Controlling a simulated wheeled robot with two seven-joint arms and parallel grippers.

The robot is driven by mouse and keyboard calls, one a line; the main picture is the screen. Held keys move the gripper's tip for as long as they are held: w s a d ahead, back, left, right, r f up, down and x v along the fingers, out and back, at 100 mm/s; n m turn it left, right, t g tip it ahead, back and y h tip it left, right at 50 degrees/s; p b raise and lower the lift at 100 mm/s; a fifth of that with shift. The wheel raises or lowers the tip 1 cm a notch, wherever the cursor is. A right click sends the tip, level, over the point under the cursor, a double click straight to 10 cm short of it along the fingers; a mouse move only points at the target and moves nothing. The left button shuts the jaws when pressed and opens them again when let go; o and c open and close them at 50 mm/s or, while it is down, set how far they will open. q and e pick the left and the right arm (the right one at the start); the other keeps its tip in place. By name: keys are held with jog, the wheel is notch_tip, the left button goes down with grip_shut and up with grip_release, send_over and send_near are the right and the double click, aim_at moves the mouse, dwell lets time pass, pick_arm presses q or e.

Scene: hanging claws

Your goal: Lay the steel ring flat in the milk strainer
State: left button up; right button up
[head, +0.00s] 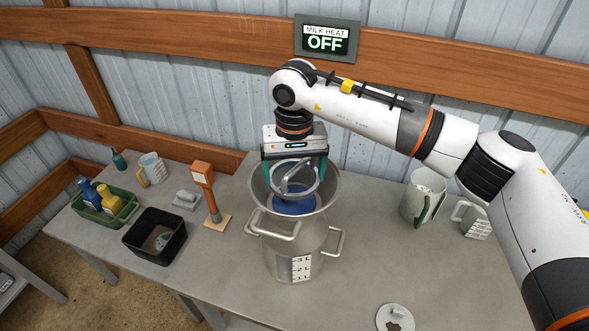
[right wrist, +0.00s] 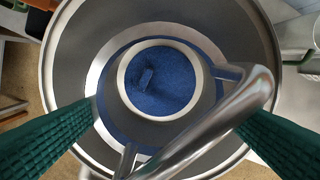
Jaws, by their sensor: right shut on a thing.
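The milk strainer (head: 333,192) is a wide steel funnel on top of the steel milk can (head: 280,262). Its rim fills the right wrist view (right wrist: 262,60). A blue disc (head: 292,208) lies low inside it and shows framed by pale rings in the right wrist view (right wrist: 175,75). My right gripper (head: 293,187) points down over the strainer's mouth, its green fingers wide apart. It is shut on the steel ring, whose shiny bent bar (right wrist: 200,130) crosses between the fingers. I cannot tell whether the ring touches the strainer. My left gripper is out of view.
Left on the table are a black bin (head: 150,252), a green tray of bottles (head: 115,208) and an orange stand (head: 204,178). A jug (head: 420,198) and a mug (head: 470,215) stand right. A small disc (head: 394,317) lies in front. The wall sign (head: 326,39) reads OFF.

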jog(key=b, duration=0.3)
send_over(294, 203)
jog(key=shift+f, duration=2.2)
jog(key=shift+b, duration=0.85)
jog(key=shift+f+b, duration=1)
jog(key=shift+f, duration=0.05)
jog(key=o, duration=0.7)
jog(key=shift+r+p, duration=1.45)
jog(key=shift+r, duration=2.05)
